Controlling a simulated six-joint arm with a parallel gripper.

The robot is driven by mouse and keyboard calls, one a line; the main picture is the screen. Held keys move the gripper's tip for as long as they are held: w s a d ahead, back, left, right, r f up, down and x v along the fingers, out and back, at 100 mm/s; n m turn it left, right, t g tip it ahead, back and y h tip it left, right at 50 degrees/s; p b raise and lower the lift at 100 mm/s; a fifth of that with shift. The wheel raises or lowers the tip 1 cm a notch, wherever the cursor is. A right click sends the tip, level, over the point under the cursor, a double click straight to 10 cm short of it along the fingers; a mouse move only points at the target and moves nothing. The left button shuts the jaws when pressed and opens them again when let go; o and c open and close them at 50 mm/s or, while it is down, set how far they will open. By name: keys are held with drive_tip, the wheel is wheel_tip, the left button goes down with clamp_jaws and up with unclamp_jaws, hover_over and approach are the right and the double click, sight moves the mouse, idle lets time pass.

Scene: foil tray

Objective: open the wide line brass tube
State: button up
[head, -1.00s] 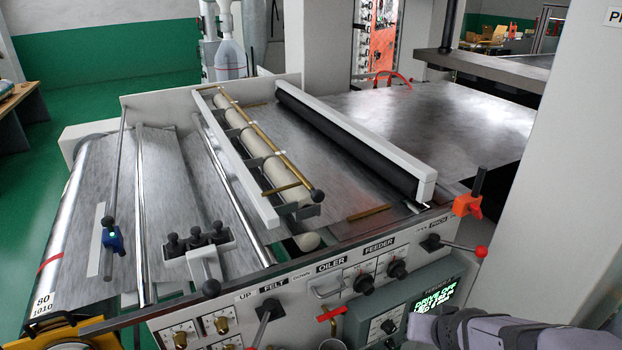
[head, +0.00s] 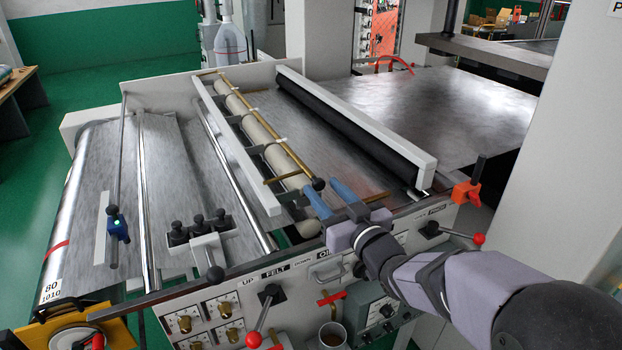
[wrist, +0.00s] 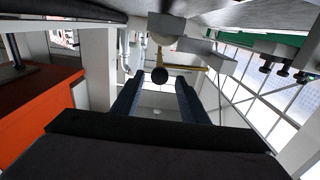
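A long thin brass tube (head: 276,136) runs above a row of pale rollers on the press bed in the head view. A dark round knob (head: 318,184) is at its near end. My gripper (head: 321,187) is at this knob, its two blue fingers spread apart. In the wrist view the knob (wrist: 160,75) shows between the open fingers, with a gap on each side. Brass (wrist: 190,66) shows beside the knob there, by the right finger. I cannot tell from these views how far the fingertips reach past the knob.
A pale bar (head: 236,150) lies left of the rollers, and a black roller (head: 345,132) with a white cover lies right. A short brass bar (head: 283,178) crosses by the rollers. A control panel with a red-tipped lever (head: 478,239) is in front. An orange clamp (head: 466,192) stands right.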

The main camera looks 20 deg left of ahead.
sight(311, 173)
drive_tip(key=shift+w, duration=0.1)
drive_tip(key=shift+p+x, duration=1.8)
drive_tip(key=shift+x, duration=1.8)
clamp_jaws()
